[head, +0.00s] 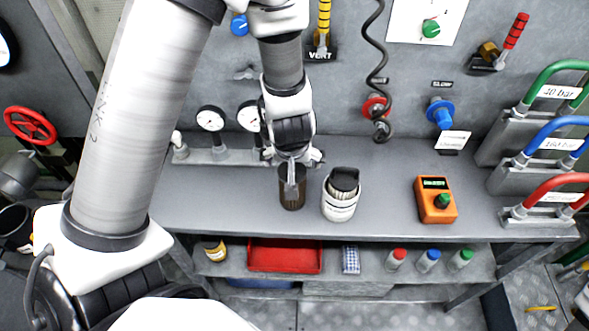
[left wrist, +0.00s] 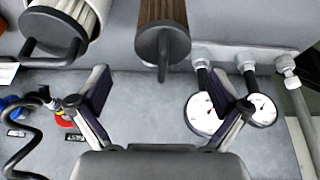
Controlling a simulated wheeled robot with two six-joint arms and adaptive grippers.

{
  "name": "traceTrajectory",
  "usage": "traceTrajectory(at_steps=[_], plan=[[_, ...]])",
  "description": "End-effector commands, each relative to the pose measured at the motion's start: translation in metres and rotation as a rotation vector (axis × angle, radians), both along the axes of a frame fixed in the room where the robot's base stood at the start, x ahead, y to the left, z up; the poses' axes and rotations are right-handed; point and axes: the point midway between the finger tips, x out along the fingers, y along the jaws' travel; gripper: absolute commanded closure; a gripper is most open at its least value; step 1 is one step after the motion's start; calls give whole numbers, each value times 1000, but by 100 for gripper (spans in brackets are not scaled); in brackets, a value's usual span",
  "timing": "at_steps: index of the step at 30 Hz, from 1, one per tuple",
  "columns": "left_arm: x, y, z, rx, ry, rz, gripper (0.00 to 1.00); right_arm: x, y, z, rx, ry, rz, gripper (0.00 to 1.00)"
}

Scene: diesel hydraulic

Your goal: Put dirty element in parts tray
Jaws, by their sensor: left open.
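The dirty element (head: 292,194) is a dark brown cylinder standing on the grey bench, with a grey handle on top; it also shows at the top of the left wrist view (left wrist: 167,18). My left gripper (head: 293,165) is just above it, partly covering it in the head view. In the left wrist view my left gripper (left wrist: 158,88) is open, its fingers apart and empty, with the element's handle beyond the gap. The parts tray appears to be the red tray (head: 285,257) on the shelf below the bench. My right gripper is not in view.
A white element (head: 340,205) with a dark handle stands close right of the dirty one. An orange meter (head: 435,200) is further right. Gauges (head: 210,119) stand behind. The lower shelf holds an amber jar (head: 214,249), a blue checked item (head: 350,260) and several capped bottles (head: 428,261).

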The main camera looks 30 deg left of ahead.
Motion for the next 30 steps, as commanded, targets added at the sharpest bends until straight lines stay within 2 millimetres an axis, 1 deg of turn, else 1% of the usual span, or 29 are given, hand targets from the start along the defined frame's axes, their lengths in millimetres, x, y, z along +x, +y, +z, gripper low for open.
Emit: traceTrajectory(at_steps=[1, 5, 7, 9, 12, 17, 18, 20, 21, 23, 24, 25, 27, 30], plan=[[1, 1, -10, -1, 2, 1, 0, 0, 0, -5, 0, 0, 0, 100], [4, 3, -30, 0, 2, -1, 0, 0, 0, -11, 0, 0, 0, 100], [5, 4, -43, 0, 5, -1, 0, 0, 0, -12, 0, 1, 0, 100], [9, 7, -52, -1, 3, 0, 0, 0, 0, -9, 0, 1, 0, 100], [12, 9, -59, 0, 2, 0, 0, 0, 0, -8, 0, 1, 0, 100], [13, 9, -60, 1, 1, -1, 0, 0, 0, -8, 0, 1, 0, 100], [13, 9, -60, 1, 1, -1, 4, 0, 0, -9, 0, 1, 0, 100], [13, 9, -60, 1, 1, -1, 25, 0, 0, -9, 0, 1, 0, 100], [13, 9, -60, 1, 1, -1, 39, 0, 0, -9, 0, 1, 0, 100], [13, 9, -60, 1, 2, -1, 60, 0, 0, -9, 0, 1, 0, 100], [13, 9, -60, 1, 2, -1, 74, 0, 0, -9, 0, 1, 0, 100], [13, 9, -60, 1, 2, -1, 85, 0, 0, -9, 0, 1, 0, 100], [13, 9, -59, 1, 1, -1, 96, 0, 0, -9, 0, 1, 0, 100], [13, 9, -60, 1, 2, -1, 96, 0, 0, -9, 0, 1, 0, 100]])
